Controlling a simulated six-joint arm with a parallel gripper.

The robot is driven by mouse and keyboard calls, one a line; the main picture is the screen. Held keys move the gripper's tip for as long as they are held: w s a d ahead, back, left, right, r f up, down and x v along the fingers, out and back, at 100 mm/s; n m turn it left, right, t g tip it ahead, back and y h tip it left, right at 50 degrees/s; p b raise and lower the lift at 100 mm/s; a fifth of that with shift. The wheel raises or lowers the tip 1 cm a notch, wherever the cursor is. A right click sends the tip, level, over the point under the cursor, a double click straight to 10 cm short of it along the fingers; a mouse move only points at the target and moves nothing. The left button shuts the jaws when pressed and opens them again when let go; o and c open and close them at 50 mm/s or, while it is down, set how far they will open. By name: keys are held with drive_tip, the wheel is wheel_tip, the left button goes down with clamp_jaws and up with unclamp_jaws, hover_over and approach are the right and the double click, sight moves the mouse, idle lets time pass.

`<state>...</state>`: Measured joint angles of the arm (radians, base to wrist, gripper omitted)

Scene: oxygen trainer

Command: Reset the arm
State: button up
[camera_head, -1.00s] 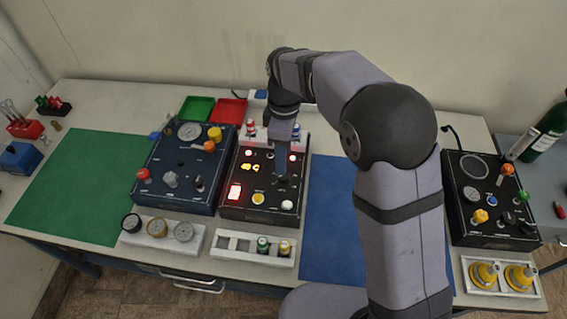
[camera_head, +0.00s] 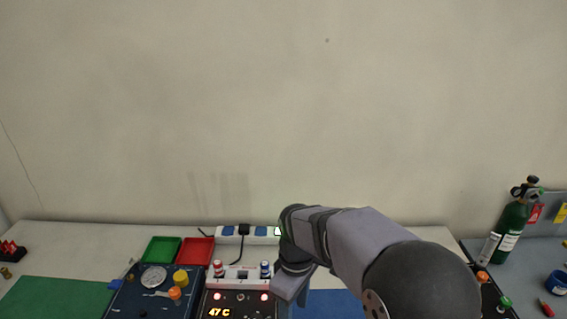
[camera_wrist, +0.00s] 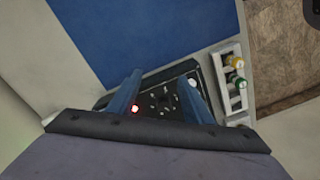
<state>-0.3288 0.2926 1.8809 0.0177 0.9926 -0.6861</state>
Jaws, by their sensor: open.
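My gripper (camera_wrist: 160,92) is open, its two blue-grey fingers apart with nothing between them.
A left panel with a gauge (camera_head: 153,278), green tray (camera_head: 161,250), red tray (camera_head: 196,251) and power strip (camera_head: 262,232) stand near the wall. A green bottle (camera_head: 512,228) stands far right. The wrist view shows a blue mat (camera_wrist: 150,35) and white rack (camera_wrist: 229,70) with capped vials.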

drive_tip(key=s+d+f+m, duration=0.3)
drive_tip(key=s+d+m, duration=0.8)
drive_tip(key=s, duration=0.3)
drive_tip(key=shift+d+f+m, duration=0.3)
drive_tip(key=shift+d+f, duration=0.1)
drive_tip(key=shift+d, duration=0.5)
